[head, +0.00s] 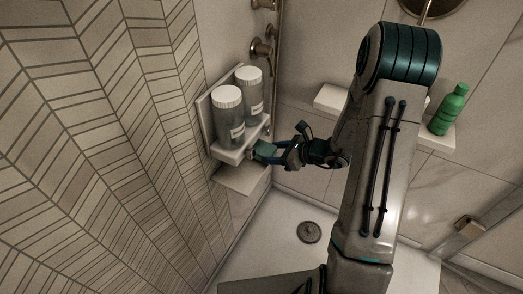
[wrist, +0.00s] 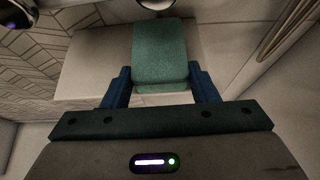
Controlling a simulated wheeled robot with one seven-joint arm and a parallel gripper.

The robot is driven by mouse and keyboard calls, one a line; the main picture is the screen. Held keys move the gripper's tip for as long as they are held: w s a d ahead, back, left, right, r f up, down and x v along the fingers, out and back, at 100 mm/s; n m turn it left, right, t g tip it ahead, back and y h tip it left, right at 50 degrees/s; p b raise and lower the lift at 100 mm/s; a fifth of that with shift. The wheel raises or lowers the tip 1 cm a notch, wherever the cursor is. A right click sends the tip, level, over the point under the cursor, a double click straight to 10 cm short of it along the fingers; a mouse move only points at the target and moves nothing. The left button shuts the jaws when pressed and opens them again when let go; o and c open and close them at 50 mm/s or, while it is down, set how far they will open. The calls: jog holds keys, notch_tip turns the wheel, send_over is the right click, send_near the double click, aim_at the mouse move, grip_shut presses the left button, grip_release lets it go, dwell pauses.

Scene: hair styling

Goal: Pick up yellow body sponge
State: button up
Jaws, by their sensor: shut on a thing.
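A green sponge-like block (wrist: 165,48) sits between the two blue fingers of my gripper (wrist: 161,80) in the wrist view. The fingers are shut on its sides near its lower end. In the head view my gripper (head: 274,153) is by the corner shelf at the left wall, with the green block (head: 264,147) at its tips, just below and right of the bottles. The block looks green, not yellow; I see no yellow sponge in either view.
Two grey bottles with white caps (head: 229,118) stand on a white wall shelf (head: 224,155). A lower white ledge (head: 243,180) is beneath it. A green bottle (head: 449,110) stands on another ledge at right. The floor around the drain (head: 308,232) is clear.

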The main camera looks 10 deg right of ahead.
jog(key=f+p+v, duration=0.1)
jog(key=v, duration=0.6)
jog(key=shift+s+d+p, duration=0.3)
jog(key=shift+d+p, duration=0.05)
jog(key=shift+d, duration=0.05)
